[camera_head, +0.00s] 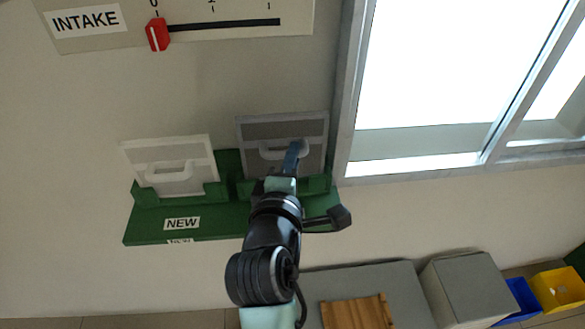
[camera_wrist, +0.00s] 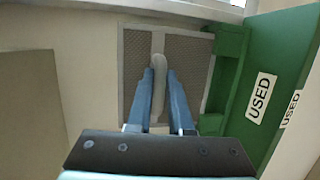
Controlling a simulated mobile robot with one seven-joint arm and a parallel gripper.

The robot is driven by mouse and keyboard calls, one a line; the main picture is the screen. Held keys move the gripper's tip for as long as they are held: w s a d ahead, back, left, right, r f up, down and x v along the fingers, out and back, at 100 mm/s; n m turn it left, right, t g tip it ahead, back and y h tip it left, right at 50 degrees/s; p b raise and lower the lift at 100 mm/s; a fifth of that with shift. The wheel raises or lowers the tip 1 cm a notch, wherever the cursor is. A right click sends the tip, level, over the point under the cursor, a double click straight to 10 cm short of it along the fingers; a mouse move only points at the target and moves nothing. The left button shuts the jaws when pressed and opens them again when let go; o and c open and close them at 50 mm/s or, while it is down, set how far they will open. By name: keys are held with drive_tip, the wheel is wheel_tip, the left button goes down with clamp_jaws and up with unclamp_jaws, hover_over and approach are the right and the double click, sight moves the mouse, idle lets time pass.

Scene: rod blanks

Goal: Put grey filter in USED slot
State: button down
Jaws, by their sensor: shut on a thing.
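The grey filter (camera_head: 312,130) is a flat framed panel with a pale handle, at the right-hand slot of the green rack (camera_head: 225,232). My gripper (camera_head: 293,153) is shut on the filter's handle. In the wrist view the two blue fingers (camera_wrist: 160,76) lie either side of the handle, in front of the grey mesh (camera_wrist: 190,62). The USED label (camera_wrist: 259,97) is on the green rack beside the filter's edge. That edge is at the slot's green lips; I cannot tell how deep it sits. My arm covers the USED label in the head view.
A white filter (camera_head: 170,168) stands in the left slot above the NEW label (camera_head: 182,224). An INTAKE panel (camera_head: 225,12) with a red slider (camera_head: 157,34) is above. A window frame (camera_head: 345,95) is close on the right. A grey cabinet (camera_head: 468,290) and yellow bin (camera_head: 558,288) are below right.

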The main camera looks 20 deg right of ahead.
drive_tip(key=shift+f, duration=1.4)
drive_tip(key=shift+f, duration=0.1)
drive_tip(key=c, duration=0.8)
unclamp_jaws()
